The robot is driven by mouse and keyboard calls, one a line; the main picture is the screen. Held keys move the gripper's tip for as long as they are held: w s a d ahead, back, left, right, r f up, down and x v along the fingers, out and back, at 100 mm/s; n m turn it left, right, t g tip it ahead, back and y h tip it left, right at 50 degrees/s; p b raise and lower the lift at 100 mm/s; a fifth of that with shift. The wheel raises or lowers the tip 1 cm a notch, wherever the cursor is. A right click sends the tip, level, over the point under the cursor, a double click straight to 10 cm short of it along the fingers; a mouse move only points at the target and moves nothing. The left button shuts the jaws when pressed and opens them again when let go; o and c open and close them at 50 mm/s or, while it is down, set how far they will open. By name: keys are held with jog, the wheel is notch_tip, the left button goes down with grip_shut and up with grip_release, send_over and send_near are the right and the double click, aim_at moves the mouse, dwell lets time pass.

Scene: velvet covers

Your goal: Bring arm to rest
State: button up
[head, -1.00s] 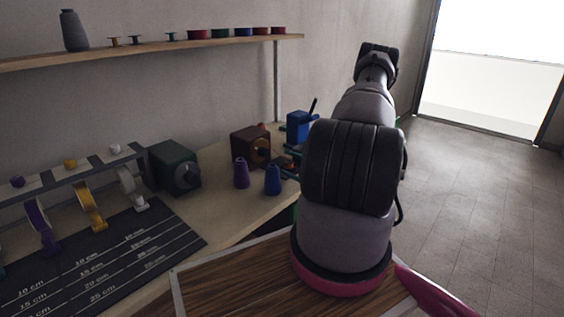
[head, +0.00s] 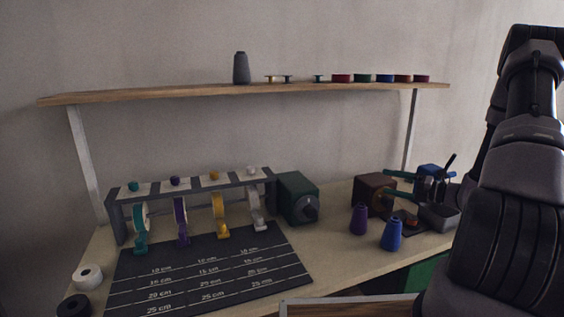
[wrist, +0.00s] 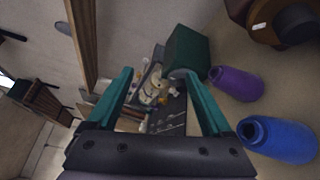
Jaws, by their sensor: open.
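My arm (head: 500,190) rises along the right side of the head view and reaches toward the workbench. My gripper (head: 388,185) is over the right part of the bench, with its teal fingers pointing left. In the wrist view my gripper (wrist: 159,75) has its two teal fingers wide apart and nothing between them. A purple cone (head: 358,219) and a blue cone (head: 392,234) stand upright on the bench close to the gripper, partly in line with it. In the wrist view the purple cone (wrist: 238,84) and the blue cone (wrist: 278,140) lie right of the fingers.
A ribbon rack (head: 200,192) and dark measuring mat (head: 205,270) fill the left bench. A shelf (head: 200,92) with spools runs above.

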jog(key=s+a+r+n+g+h, duration=0.2)
jog(key=s+a+r+n+g, duration=0.4)
jog(key=r+n, duration=0.35)
jog(key=s+a+r+n+g+h, duration=0.1)
jog(key=s+a+r+n+g, duration=0.2)
jog(key=s+a+r+n, duration=0.65)
jog(key=s+d+r+n+t+h, duration=0.1)
jog(key=s+r+n+h, duration=0.3)
jog(key=n, duration=0.4)
jog(key=s+d+r+n+t+h, duration=0.2)
jog(key=s+r+n, duration=0.4)
jog(key=n, duration=0.3)
jog(key=shift+s+d+r+n+t+h, duration=0.15)
jog(key=shift+s+d+n+t+h, duration=0.2)
jog(key=shift+t+h, duration=0.6)
